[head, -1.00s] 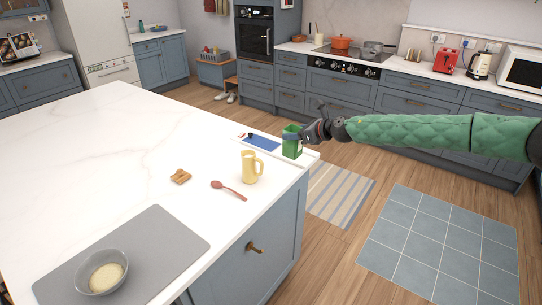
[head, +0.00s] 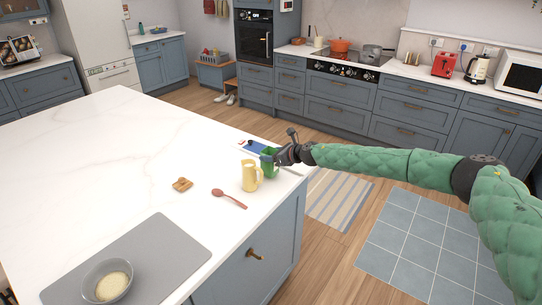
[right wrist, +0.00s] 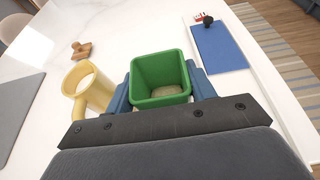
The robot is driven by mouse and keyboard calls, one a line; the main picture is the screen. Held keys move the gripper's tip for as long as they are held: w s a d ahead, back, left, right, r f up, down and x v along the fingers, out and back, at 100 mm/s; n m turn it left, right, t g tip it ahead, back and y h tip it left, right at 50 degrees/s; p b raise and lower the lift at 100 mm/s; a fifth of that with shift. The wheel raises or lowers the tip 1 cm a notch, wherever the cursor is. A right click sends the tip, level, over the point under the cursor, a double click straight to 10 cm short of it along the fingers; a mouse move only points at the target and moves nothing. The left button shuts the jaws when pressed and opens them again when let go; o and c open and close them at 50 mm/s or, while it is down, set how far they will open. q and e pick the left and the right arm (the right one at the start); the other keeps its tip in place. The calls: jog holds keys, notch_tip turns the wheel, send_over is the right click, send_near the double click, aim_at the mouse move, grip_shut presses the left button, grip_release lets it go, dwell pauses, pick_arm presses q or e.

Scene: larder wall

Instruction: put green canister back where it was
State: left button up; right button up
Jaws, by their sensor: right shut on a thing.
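The green canister (head: 268,164) is near the right edge of the white island, just behind the yellow jug (head: 251,172). In the right wrist view the canister (right wrist: 160,80) is open-topped, with something pale at its bottom. My right gripper (head: 279,158) is shut on it, with a blue finger on either side in the right wrist view (right wrist: 162,88). Whether the canister touches the counter is hard to tell. The yellow jug (right wrist: 90,86) stands close to the left finger in the right wrist view. My left gripper is not in view.
A blue mat (right wrist: 218,46) with a small dark object (right wrist: 208,20) lies beside the canister. A wooden spoon (head: 229,198), a small wooden piece (head: 182,184) and a grey mat (head: 190,250) with a bowl (head: 106,283) are on the island. The island's middle is clear.

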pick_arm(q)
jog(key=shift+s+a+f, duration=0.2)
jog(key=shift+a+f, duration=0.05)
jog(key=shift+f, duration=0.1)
pick_arm(e)
jog(key=shift+f, duration=0.6)
jog(key=shift+f, duration=0.15)
jog(key=o, duration=1.1)
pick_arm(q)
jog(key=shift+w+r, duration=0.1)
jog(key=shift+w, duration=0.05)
pick_arm(e)
jog(key=shift+d, duration=0.15)
pick_arm(q)
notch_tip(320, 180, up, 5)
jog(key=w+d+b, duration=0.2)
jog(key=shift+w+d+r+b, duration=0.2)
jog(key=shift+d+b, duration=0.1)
jog(key=shift+b, duration=0.1)
pick_arm(e)
jog(key=shift+r+v, duration=0.1)
jog(key=shift+v, duration=2.85)
jog(key=shift+r+v, duration=0.15)
jog(key=shift+v, duration=2.8)
